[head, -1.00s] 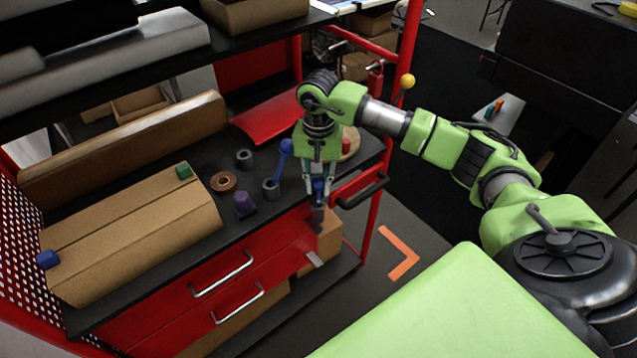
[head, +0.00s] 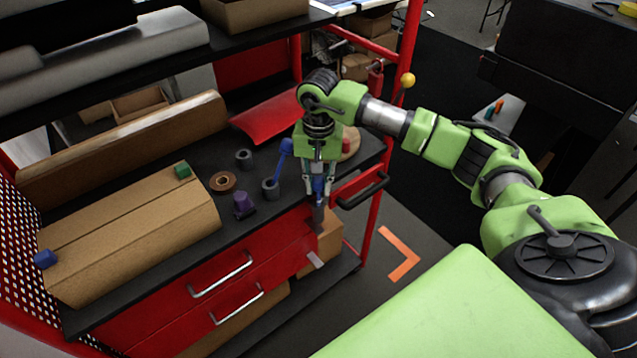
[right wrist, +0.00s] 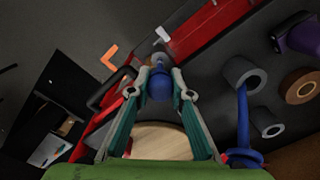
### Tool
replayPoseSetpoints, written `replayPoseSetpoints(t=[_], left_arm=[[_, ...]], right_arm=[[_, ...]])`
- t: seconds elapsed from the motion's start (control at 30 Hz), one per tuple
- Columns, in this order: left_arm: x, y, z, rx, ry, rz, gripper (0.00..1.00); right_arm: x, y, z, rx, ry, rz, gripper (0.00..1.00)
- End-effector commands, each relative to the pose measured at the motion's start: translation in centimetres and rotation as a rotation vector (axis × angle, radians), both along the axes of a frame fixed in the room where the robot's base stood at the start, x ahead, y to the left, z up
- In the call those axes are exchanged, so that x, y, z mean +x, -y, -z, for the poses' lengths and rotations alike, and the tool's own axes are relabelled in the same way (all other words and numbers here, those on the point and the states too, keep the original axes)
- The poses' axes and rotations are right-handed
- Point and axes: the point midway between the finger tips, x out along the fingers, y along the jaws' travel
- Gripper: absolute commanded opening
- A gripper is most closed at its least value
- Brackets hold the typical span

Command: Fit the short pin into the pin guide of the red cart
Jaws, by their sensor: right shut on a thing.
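The short blue pin (head: 318,186) is between the fingers of my right gripper (head: 318,192), at the front edge of the red cart (head: 250,268). My right gripper points down and is shut on the pin. The pin's blue head shows in the right wrist view (right wrist: 159,86) between the fingertips (right wrist: 159,76). A small grey pin guide (head: 318,218) sits on the cart's front just below the fingertips. The pin's lower end is hidden or too small to make out, so I cannot tell whether it is inside the guide. My left gripper is not in view.
A longer blue pin (head: 284,150) leans in a grey holder (head: 270,189) close to my right gripper. A purple piece (head: 243,205), a brown ring (head: 223,181) and another grey ring (head: 244,159) stand nearby. A black handle (head: 362,190) juts out right of the gripper.

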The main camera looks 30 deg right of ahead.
Motion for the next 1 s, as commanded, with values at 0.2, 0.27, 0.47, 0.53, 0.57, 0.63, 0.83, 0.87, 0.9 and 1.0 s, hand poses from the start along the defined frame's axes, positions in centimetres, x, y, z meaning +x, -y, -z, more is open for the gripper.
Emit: replayPoseSetpoints(t=[0.2, 0.27, 0.47, 0.53, 0.57, 0.63, 0.83, 0.87, 0.9, 1.0], left_arm=[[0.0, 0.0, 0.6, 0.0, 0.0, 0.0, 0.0], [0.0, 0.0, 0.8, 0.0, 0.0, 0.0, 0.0], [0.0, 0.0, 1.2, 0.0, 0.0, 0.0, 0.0], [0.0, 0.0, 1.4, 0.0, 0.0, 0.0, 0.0], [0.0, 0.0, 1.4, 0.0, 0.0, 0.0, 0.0], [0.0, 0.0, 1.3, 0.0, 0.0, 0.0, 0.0], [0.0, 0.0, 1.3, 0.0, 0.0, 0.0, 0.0], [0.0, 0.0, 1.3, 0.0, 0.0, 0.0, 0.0], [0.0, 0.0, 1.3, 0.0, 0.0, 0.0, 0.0], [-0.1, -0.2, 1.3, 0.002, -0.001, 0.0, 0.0]], right_arm=[[0.0, 0.0, 0.7, 0.0, 0.0, 0.001, 0.0], [0.0, 0.0, 0.8, 0.0, 0.0, 0.001, 0.0], [0.0, 0.0, 1.3, -0.001, 0.001, 0.001, 0.0], [0.0, 0.0, 1.5, -0.001, 0.001, 0.001, 0.0], [0.0, 0.0, 1.6, -0.001, 0.001, 0.001, 0.0], [0.0, 0.0, 1.5, -0.001, 0.001, 0.001, 0.32], [0.0, 0.0, 1.5, 0.0, 0.0, 0.0, 0.39], [0.0, 0.0, 1.5, 0.0, 0.0, 0.0, 0.39], [0.0, 0.0, 1.5, 0.0, 0.0, 0.0, 0.39], [0.0, 0.0, 1.5, -0.001, -0.001, 0.0, 0.39]])
